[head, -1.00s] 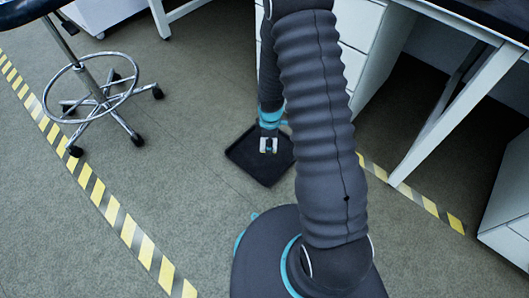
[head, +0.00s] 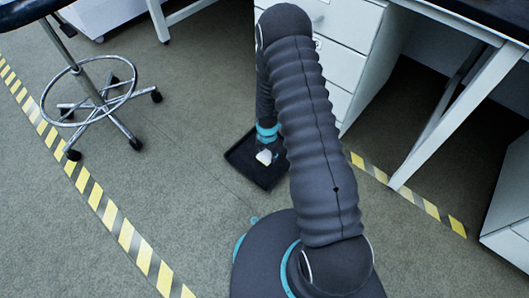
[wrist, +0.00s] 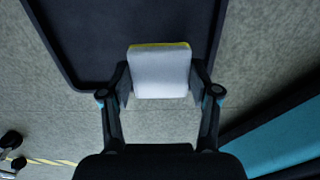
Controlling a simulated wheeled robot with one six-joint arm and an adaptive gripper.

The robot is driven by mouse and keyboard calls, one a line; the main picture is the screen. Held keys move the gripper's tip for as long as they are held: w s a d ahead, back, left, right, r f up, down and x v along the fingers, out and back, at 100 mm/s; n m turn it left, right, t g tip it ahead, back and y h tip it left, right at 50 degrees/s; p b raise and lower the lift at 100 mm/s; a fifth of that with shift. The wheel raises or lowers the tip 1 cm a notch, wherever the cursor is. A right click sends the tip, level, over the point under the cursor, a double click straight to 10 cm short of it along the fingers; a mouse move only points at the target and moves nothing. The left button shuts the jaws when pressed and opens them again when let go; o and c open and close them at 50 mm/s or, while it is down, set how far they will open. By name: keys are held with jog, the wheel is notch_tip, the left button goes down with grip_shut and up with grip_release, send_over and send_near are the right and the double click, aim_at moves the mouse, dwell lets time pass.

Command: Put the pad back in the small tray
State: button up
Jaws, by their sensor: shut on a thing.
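A white pad with a yellow edge (wrist: 160,72) is held between the fingers of my gripper (wrist: 160,84). In the head view the pad (head: 264,157) shows as a small pale block in front of the dark tray, seemingly above it. The small tray (head: 262,178) is black and flat with a low rim, and lies on the floor. In the wrist view the tray (wrist: 70,40) lies beyond the pad, and the pad overlaps its near edge. My arm hides the tray's right part in the head view. The pad's height above the tray cannot be told.
White drawers (head: 340,70) and a desk leg (head: 445,120) stand behind and right of the tray. A wheeled stool (head: 100,110) stands at the left. Yellow-striped floor tape (head: 110,215) runs along the left. The floor between tape and tray is clear.

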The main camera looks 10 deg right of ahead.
jog(key=w+f, duration=0.1)
jog(key=w, duration=0.1)
jog(key=w+f, duration=0.1)
jog(key=w, duration=0.1)
jog(key=w+f, duration=0.1)
jog(key=shift+w+d+f+b, duration=0.2)
jog(key=shift+w+f+b, duration=0.1)
jog(key=shift+w, duration=0.1)
jog(key=shift+f, duration=2)
jog(key=shift+b, duration=0.3)
jog(key=shift+f, duration=0.15)
jog(key=o, duration=0.9)
jog(key=shift+c, duration=0.2)
